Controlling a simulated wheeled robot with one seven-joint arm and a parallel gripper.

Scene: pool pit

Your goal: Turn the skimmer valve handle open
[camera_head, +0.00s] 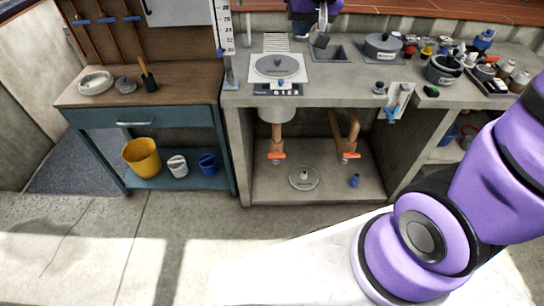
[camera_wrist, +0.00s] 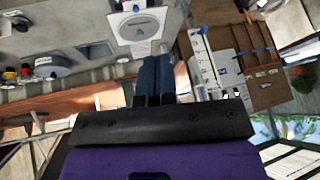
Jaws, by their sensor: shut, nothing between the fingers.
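Two orange valve handles show in the head view on tan pipes under the grey counter: a left handle (camera_head: 277,156) and a right handle (camera_head: 350,156). Both look roughly level, across their pipes. I cannot read any label that tells which is the skimmer valve. My gripper shows in the wrist view (camera_wrist: 154,60), with its dark blue fingers together and nothing between them. Part of my wrist shows at the top of the head view, above the counter. My gripper is up and well away from both handles, which are not in the wrist view.
The counter (camera_head: 340,93) overhangs the handles. A round grey lid on a white plate (camera_head: 255,74) lies on top. Below, a round disc (camera_head: 304,179) and a blue item (camera_head: 354,181) stand on the recess floor. A blue side table (camera_head: 90,118) stands left.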

